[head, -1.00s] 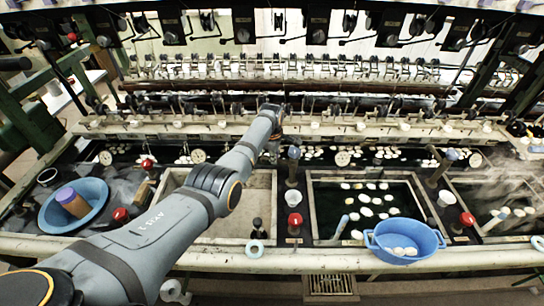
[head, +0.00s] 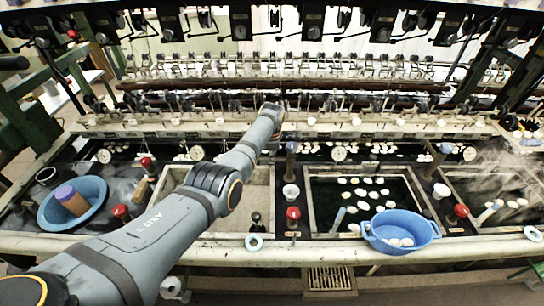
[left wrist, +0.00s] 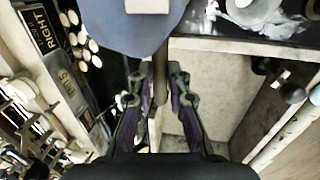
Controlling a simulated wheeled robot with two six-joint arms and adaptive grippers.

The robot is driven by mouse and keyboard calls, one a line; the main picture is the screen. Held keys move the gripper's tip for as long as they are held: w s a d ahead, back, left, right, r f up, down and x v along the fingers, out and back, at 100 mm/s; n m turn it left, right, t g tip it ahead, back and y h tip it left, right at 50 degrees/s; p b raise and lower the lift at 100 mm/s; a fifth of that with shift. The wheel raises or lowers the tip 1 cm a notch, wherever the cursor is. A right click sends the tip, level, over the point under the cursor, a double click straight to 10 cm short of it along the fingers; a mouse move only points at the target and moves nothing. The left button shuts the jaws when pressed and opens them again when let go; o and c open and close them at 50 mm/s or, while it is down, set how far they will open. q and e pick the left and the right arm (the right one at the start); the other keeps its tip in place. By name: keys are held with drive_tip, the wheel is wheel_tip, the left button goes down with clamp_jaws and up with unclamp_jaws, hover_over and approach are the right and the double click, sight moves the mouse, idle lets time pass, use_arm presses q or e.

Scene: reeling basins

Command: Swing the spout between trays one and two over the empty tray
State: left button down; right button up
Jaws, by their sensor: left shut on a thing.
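The spout between the two trays shows as a dark upright with a blue-grey top (head: 291,149), on the dark strip between the empty tray (head: 215,221) and the tray with white cocoons (head: 311,215). The empty tray is pale and bare. My left arm reaches across it, and its gripper is hidden behind the arm's end in the head view. In the left wrist view, my left gripper (left wrist: 162,88) is closed around a narrow dark bar (left wrist: 160,60). The bar comes from under a large blue-grey piece (left wrist: 125,28). My right gripper is out of view.
A blue colander (head: 400,238) with cocoons sits at the front rim. A blue basin (head: 92,196) stands at left. A white cup (head: 290,193) and red knob (head: 293,213) stand on the dividing strip. Reeling machinery lines the back.

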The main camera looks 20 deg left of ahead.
use_arm(q)
drive_tip(key=c, duration=1.3)
unclamp_jaws()
drive_tip(key=shift+s, duration=0.1)
wheel_tip(320, 180, up, 12)
drive_tip(key=s, duration=0.2)
drive_tip(key=shift+d, duration=0.3)
drive_tip(key=shift+s+f, duration=0.1)
